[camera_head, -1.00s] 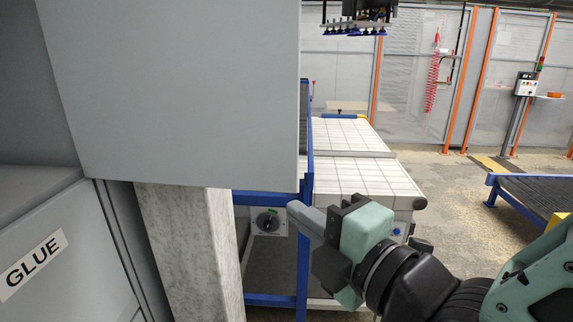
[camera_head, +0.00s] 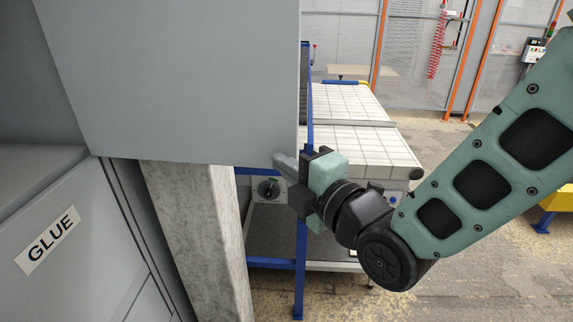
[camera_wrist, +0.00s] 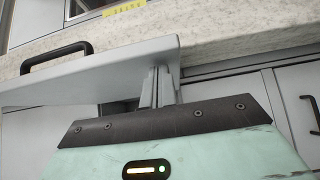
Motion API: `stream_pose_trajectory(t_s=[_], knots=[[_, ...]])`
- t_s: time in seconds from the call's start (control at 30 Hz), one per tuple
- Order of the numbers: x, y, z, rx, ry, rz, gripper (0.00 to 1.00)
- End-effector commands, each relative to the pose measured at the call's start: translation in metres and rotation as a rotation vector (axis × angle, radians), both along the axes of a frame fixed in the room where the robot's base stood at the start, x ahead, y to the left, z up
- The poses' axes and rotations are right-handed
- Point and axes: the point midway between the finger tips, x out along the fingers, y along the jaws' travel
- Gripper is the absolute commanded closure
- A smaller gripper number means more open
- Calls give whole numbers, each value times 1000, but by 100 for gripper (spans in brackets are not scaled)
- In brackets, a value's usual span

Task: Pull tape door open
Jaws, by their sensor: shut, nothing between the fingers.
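A large grey door panel (camera_head: 180,80) fills the upper left of the head view, standing out from the cabinet. No tape label shows on it. In the wrist view a grey door panel (camera_wrist: 95,80) with a black bar handle (camera_wrist: 56,58) stands out in front of a stone-like beam. My gripper (camera_head: 284,164) is shut and empty at the panel's lower right corner, its fingers pointing left. In the wrist view my fingers (camera_wrist: 160,84) lie close against the panel's right part, away from the handle. I cannot tell whether they touch it.
A cabinet front marked GLUE (camera_head: 48,240) is at lower left, beside a speckled stone-like post (camera_head: 200,240). A blue frame with a rotary switch (camera_head: 268,189) stands just behind my gripper. A white gridded table (camera_head: 350,140) lies beyond. Floor is free at lower right.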

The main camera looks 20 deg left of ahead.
Motion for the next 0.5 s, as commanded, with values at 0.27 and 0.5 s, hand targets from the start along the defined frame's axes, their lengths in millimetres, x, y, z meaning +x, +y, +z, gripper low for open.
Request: stream_pose_trajectory(t_s=[0.27, 0.5], knots=[[59, 8, -6, 4, -4, -4, 100], [93, 17, -2, 0, -1, -2, 100]])
